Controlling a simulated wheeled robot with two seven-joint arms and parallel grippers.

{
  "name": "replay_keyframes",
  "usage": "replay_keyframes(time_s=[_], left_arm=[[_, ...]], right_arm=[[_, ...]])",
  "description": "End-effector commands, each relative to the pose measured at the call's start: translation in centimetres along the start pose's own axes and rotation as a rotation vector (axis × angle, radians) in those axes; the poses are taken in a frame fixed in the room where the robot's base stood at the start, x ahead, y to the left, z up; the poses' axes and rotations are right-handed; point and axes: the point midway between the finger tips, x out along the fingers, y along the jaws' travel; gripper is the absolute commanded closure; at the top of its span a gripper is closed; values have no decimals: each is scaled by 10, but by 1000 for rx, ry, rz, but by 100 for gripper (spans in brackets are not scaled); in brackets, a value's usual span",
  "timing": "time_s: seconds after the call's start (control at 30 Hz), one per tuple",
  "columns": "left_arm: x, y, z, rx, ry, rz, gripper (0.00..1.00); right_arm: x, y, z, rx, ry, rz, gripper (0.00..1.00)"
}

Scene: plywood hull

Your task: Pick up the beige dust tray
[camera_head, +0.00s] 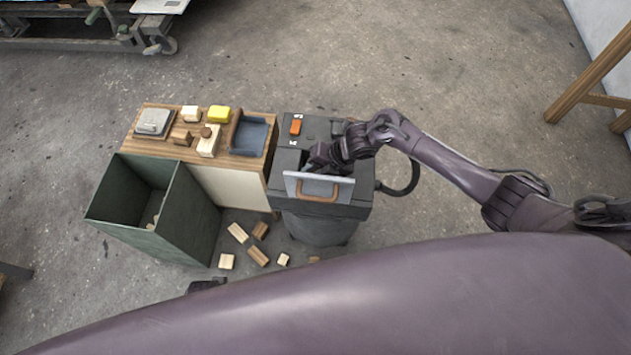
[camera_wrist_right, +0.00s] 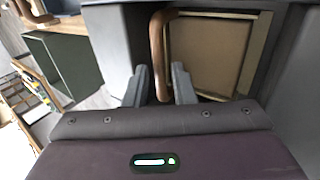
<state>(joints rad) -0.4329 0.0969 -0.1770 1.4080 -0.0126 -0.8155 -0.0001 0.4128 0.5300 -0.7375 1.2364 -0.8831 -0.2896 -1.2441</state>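The beige dust tray (camera_wrist_right: 208,50) lies in the dark recess of the grey machine in the right wrist view. A curved brown handle (camera_wrist_right: 157,45) stands at its left side. In the head view my right gripper (camera_head: 318,158) reaches down into the machine's top behind an upright grey panel (camera_head: 343,190), which carries a brown loop handle. The panel hides the tray and fingertips there.
The machine (camera_head: 362,195) has an orange switch and a hose at its right. To its left are a wooden-topped cabinet (camera_head: 245,166) with blocks and small items, and an open green bin (camera_head: 180,215). Wooden blocks lie on the floor in front.

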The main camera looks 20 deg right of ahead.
Motion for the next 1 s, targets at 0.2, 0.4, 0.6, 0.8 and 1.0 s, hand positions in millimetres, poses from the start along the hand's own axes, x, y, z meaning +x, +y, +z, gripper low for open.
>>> replay_keyframes(time_s=[0.2, 0.4, 0.6, 0.8, 1.0], left_arm=[[-4, 1, -2, 2, -3, 2, 64], [-3, 1, -2, 2, -3, 2, 64], [-3, 1, -2, 2, -3, 2, 64], [-3, 1, -2, 3, -2, 2, 64], [-4, 1, -2, 2, 0, 1, 64]], right_arm=[[8, 0, 0, -1, -1, 0, 77], [8, 0, 0, 0, -1, 0, 88], [8, 0, 0, 0, -1, 0, 100], [8, 0, 0, 0, -1, 0, 100], [4, 2, 1, 0, -1, 1, 100]])
